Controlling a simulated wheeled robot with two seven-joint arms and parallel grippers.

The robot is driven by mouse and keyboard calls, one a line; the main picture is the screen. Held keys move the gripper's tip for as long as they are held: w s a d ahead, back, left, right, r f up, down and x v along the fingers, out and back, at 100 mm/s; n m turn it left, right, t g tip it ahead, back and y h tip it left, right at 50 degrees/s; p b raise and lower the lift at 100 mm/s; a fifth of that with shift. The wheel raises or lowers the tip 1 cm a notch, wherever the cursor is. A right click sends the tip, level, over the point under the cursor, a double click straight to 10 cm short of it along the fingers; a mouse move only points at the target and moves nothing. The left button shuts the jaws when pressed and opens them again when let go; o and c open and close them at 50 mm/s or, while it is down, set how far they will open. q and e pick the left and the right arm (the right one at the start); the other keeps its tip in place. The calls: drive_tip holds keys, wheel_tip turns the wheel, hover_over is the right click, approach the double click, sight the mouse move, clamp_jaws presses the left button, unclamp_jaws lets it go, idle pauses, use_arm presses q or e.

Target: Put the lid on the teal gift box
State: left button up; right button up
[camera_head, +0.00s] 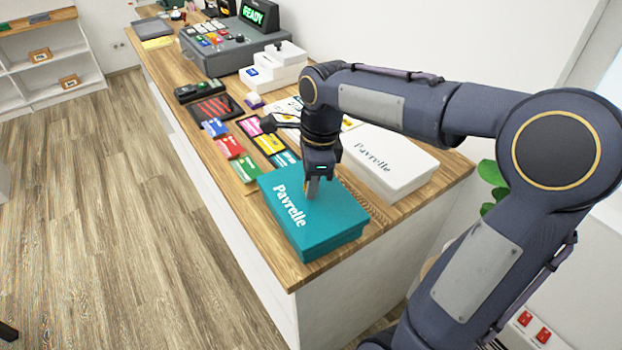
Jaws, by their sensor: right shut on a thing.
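The teal gift box (333,240) stands near the right front end of the wooden counter. Its teal lid (285,213), with "Pavrelle" in white letters, lies over the box and covers its opening. I cannot tell whether the lid is fully seated. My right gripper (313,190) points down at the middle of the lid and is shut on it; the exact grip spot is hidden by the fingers. My left gripper is not in view.
A white "Pavrelle" box (400,172) stands just behind the teal one. Several coloured cards (230,147) lie to the left on the counter (275,255). A grey cash register (225,52) and a white stepped stand (277,72) are farther back. The counter's front edge is close to the teal box.

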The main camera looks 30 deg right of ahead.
drive_tip(key=o, duration=1)
drive_tip(key=shift+o, duration=0.2)
drive_tip(key=r, duration=0.7)
drive_tip(key=shift+s+d+r+p, duration=0.2)
drive_tip(key=shift+d+r+p, duration=0.15)
drive_tip(key=shift+d+p, duration=0.05)
drive_tip(key=s+f+n, duration=0.1)
drive_tip(key=s+n, duration=0.2)
drive_tip(key=s+a+f+n+t, duration=0.1)
drive_tip(key=s+n, duration=0.2)
drive_tip(key=s+f+n+t+y, duration=0.1)
drive_tip(key=s+n, duration=0.2)
drive_tip(key=n, duration=0.1)
drive_tip(key=shift+s+a, duration=0.1)
drive_tip(key=shift+a, duration=0.15)
drive_tip(key=s+a+f+n+t+y, duration=0.1)
drive_tip(key=s+a+f+n+t, duration=0.2)
drive_tip(key=s+f+n, duration=0.3)
drive_tip(key=s+n, duration=0.1)
drive_tip(key=n, duration=0.4)
drive_tip(key=shift+s+a+f+y, duration=0.15)
drive_tip(key=shift+a+f+y, duration=0.15)
drive_tip(key=shift+a, duration=0.05)
